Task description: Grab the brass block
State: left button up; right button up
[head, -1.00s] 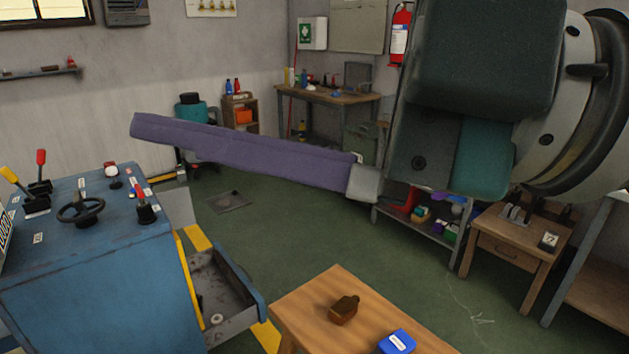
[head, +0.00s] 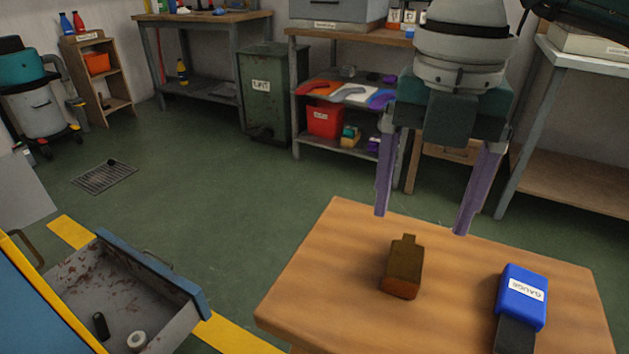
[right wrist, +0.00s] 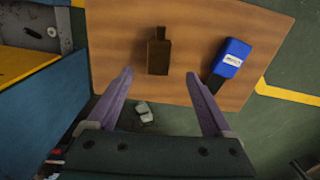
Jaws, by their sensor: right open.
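The brass block (head: 402,267) is a dark brown-gold block with a narrow tab at one end. It lies on a small wooden table (head: 320,285). My right gripper (head: 421,224) hangs above the table's far side with its purple fingers spread and nothing between them. In the right wrist view the block (right wrist: 158,52) lies beyond the open fingertips (right wrist: 159,74), roughly between their lines and apart from them. My left gripper is not in view.
A blue gauge (head: 521,298) with a black end lies on the table to the right of the block. An open metal drawer (head: 165,273) juts out at lower left.

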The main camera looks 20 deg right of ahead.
aim_at(406, 257)
jog(key=shift+s+f, duration=0.1)
jog(key=shift+f, duration=0.75)
jog(key=f+b, duration=0.1)
jog(key=f, duration=0.1)
jog(key=f+b, duration=0.1)
jog(key=f, duration=0.2)
jog(key=shift+w+f, duration=0.2)
jog(key=shift+f, duration=0.1)
jog(key=shift+r, duration=0.1)
jog(key=shift+c, duration=0.8)
grip_shut()
